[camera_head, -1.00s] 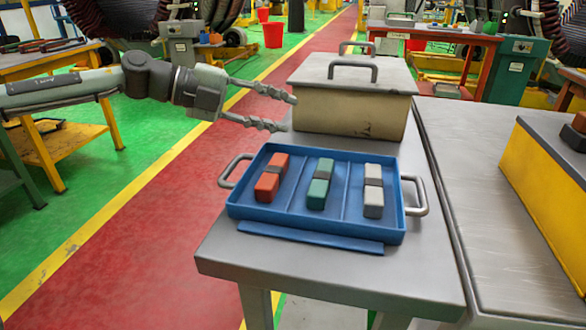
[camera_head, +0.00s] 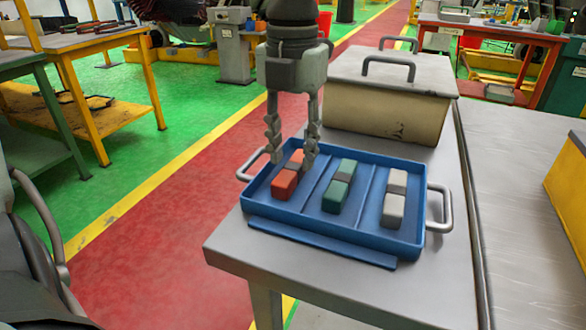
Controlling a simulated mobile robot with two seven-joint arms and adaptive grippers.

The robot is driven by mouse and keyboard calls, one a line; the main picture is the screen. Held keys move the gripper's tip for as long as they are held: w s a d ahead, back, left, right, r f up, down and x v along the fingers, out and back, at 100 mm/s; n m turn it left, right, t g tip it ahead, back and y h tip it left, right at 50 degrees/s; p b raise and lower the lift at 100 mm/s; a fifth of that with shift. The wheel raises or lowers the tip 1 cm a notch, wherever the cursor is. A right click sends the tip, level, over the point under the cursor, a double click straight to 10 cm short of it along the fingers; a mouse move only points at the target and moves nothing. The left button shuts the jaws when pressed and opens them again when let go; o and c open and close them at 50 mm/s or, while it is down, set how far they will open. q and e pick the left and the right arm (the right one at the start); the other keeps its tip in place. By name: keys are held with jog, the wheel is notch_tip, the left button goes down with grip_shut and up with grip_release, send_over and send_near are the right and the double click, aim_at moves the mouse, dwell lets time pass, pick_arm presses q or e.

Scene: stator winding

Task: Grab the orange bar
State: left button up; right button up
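The orange bar (camera_head: 286,182) lies in the left compartment of the blue tray (camera_head: 320,236), with a dark band around its middle. My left gripper (camera_head: 291,158) points down above the tray's left part, its two fingers apart. The fingertips are near the orange bar, one on either side of it in the picture. I cannot tell whether they touch it. A green bar (camera_head: 336,195) lies in the middle compartment and a white bar (camera_head: 393,208) in the right one. My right gripper is not in view.
The tray stands on a grey metal table (camera_head: 232,246). A beige box with a grey handled lid (camera_head: 385,105) stands right behind the tray. Tray handles stick out left (camera_head: 246,163) and right (camera_head: 447,208).

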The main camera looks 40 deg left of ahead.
pick_arm(q)
jog(key=shift+f, duration=1.3)
grip_shut()
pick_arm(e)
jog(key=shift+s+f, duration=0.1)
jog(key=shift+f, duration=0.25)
pick_arm(q)
jog(key=shift+w+r, duration=0.1)
jog(key=shift+r, duration=0.55)
jog(key=r, duration=0.1)
jog(key=s+r, duration=0.1)
jog(key=r, duration=0.1)
jog(key=shift+s+r+b, duration=0.1)
jog(key=shift+r+b, duration=0.2)
jog(key=shift+b, duration=0.05)
jog(key=s+a+r+b, duration=0.1)
jog(key=s+r, duration=0.5)
jog(key=s, duration=0.4)
jog(key=shift+s+a, duration=0.15)
jog(key=shift+s, duration=0.1)
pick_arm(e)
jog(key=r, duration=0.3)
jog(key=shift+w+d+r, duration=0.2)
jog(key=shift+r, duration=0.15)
